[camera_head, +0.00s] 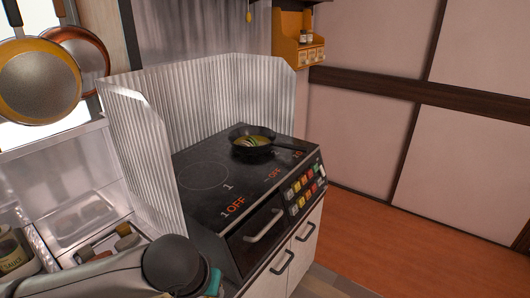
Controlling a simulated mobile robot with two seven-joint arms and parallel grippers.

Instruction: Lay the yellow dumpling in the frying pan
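The black frying pan (238,149) sits on the far part of the black stove top, with its handle pointing right. Its inside looks yellowish, and a small green-and-pale striped thing (250,140) lies in it. It is too small to tell what that is. I cannot make out a separate yellow dumpling. My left arm comes in from the lower left, with a dark round joint and a teal part at the bottom edge. Its gripper fingers do not show. My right gripper is not in view.
A corrugated metal guard (140,150) stands around the stove's left and back. The stove top's near left (203,176) is clear. A metal sink (80,218) and several jars or bottles are at left. Pans (40,80) hang at upper left; a spice shelf (298,40) hangs behind.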

